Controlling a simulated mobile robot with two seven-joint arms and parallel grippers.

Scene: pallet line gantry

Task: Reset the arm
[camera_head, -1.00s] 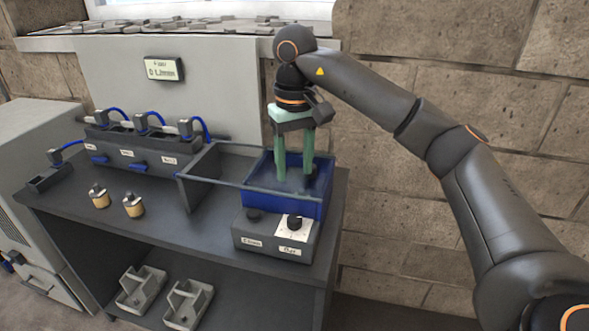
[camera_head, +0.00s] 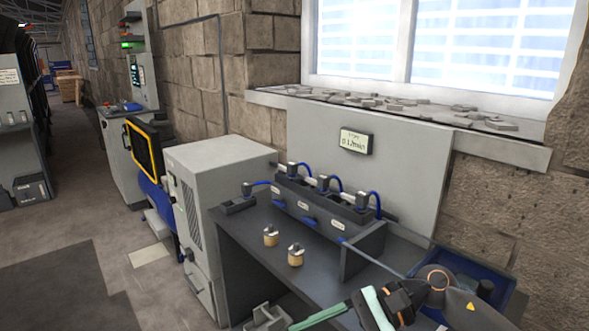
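My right gripper (camera_head: 320,316) is at the bottom edge of the head view, on an arm that comes in from the lower right. It points left, in front of the dark bench (camera_head: 232,228). One green finger shows and the pale green palm is cut by the frame edge. The other finger is out of view, so its opening cannot be told. Nothing is seen held in the visible part. My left gripper is not in view.
On the bench stand a dark rack (camera_head: 315,210) with blue cables, two brass-coloured pieces (camera_head: 270,236) (camera_head: 295,255), and a blue bin (camera_head: 507,283) partly behind my arm. A grey cabinet (camera_head: 225,165) stands left of the bench. Open floor (camera_head: 60,265) lies at far left.

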